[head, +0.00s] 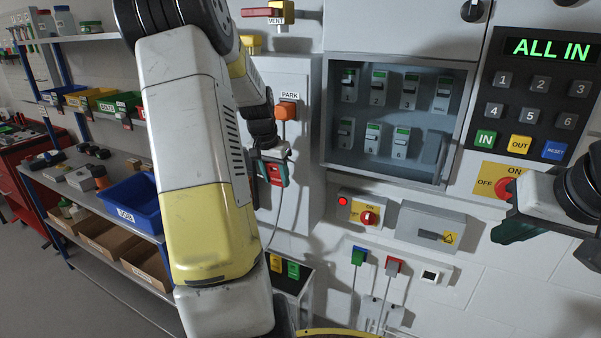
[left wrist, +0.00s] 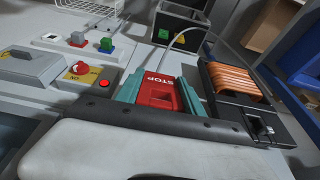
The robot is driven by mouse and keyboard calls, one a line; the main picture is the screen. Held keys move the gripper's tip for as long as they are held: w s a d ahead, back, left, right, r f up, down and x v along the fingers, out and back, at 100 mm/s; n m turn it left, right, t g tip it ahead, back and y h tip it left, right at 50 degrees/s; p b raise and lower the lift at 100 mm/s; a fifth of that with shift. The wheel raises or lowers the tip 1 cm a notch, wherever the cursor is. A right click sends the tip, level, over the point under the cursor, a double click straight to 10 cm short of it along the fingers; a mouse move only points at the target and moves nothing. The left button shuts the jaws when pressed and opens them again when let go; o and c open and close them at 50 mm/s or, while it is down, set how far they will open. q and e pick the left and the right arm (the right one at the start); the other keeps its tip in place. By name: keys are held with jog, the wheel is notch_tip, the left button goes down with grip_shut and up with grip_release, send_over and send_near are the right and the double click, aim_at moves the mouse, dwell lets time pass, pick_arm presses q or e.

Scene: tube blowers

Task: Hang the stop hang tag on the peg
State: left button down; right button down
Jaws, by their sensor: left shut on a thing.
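The red stop hang tag (left wrist: 158,93) is between the teal fingers of my left gripper (left wrist: 157,97) in the left wrist view, with its STOP lettering upside down. In the head view my left gripper (head: 271,172) is shut on the tag (head: 276,174), in front of the pale cabinet and below the orange PARK plug (head: 287,108). I cannot make out the peg for certain in either view. My right gripper (head: 512,226) is at the right edge, near the yellow ON/OFF switch; its finger gap is not clear.
An open breaker box (head: 329,120) and a keypad (head: 540,92) reading ALL IN are on the wall. A red knob panel (head: 361,209) and a grey lidded box (head: 411,226) sit below. An orange ribbed part (left wrist: 232,80) is close beside my left gripper. Shelves with bins stand left.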

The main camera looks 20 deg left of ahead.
pick_arm(q)
jog(key=shift+w+f, duration=0.1)
jog(key=shift+w, duration=0.8)
jog(key=shift+f, duration=0.1)
jog(key=c, duration=0.7)
grip_release()
jog(key=shift+f, duration=0.1)
